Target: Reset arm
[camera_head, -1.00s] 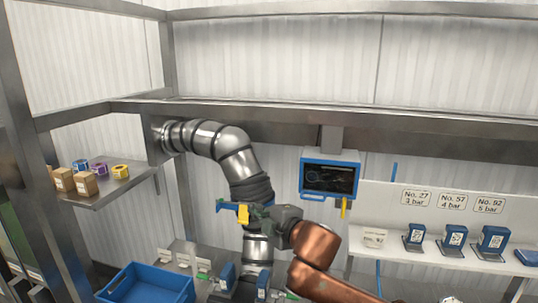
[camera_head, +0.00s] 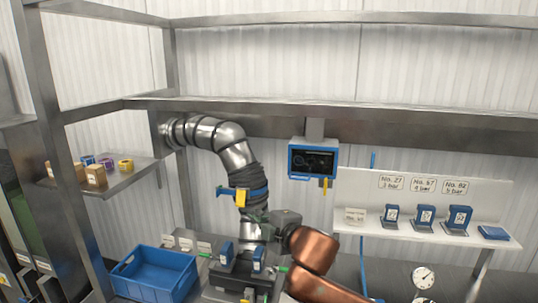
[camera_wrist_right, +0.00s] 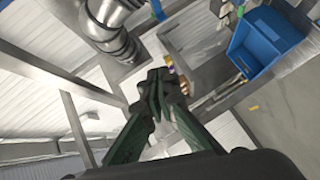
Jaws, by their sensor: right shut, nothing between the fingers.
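My right arm, with copper-coloured links, comes in from the lower right of the head view. Its dark gripper (camera_head: 256,216) points left and overlaps the metal pipe (camera_head: 237,155) behind it in the picture. In the right wrist view the green fingers of the right gripper (camera_wrist_right: 158,78) meet at their tips, shut with nothing between them. The gripper appears in free air; its distance to the pipe is hard to tell. My left gripper is not in view.
A blue crate (camera_head: 155,288) stands at lower left and also shows in the right wrist view (camera_wrist_right: 262,42). A blue-framed screen (camera_head: 313,158) hangs in the middle. A white shelf (camera_head: 350,180) with blue devices is on the right. Small boxes sit on a left shelf (camera_head: 125,182).

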